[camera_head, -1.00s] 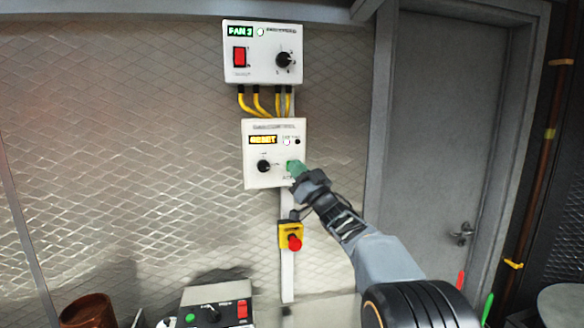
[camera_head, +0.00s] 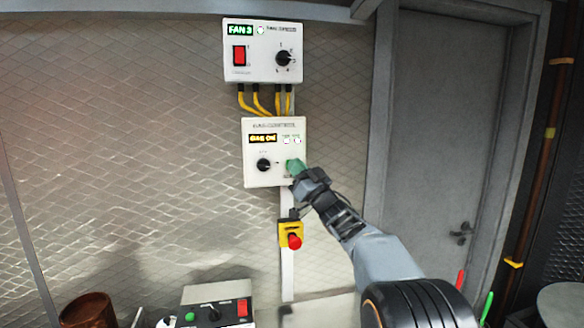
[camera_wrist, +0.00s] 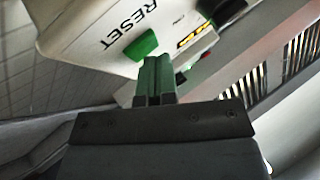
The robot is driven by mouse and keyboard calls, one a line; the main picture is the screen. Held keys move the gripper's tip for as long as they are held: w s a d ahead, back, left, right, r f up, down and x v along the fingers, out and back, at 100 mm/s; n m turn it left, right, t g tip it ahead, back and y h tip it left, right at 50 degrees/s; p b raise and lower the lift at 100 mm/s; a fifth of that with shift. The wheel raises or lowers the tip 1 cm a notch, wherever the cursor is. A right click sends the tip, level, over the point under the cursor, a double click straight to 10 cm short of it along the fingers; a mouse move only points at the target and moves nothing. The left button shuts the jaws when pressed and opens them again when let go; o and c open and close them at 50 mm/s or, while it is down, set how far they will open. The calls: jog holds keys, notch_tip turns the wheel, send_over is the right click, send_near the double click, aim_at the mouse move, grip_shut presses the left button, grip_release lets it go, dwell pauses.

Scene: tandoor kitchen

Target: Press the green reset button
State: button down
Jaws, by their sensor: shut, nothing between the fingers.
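The green reset button (camera_wrist: 143,45) shows in the wrist view on the white gas control box, beside the printed word RESET. The gas control box (camera_head: 253,178) is fixed to the wall in the head view, and its display reads GAS ON. My gripper (camera_wrist: 156,66) is shut and empty, with its green-tinted fingertips right at the button's edge. I cannot tell whether they touch it.
A fan control box (camera_head: 262,70) hangs above, joined by yellow cables. A red emergency button (camera_head: 294,242) on a yellow base sits just below. A switch box (camera_head: 217,300) and a brown pot (camera_head: 88,311) stand at the bottom. A grey door (camera_head: 440,130) is at right.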

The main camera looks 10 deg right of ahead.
jog(key=shift+s+b, duration=0.5)
jog(key=shift+s, duration=0.15)
jog(key=shift+f, duration=0.1)
jog(key=shift+s+b, duration=1.85)
jog(key=shift+s, duration=0.6)
jog(key=shift+h, duration=0.3)
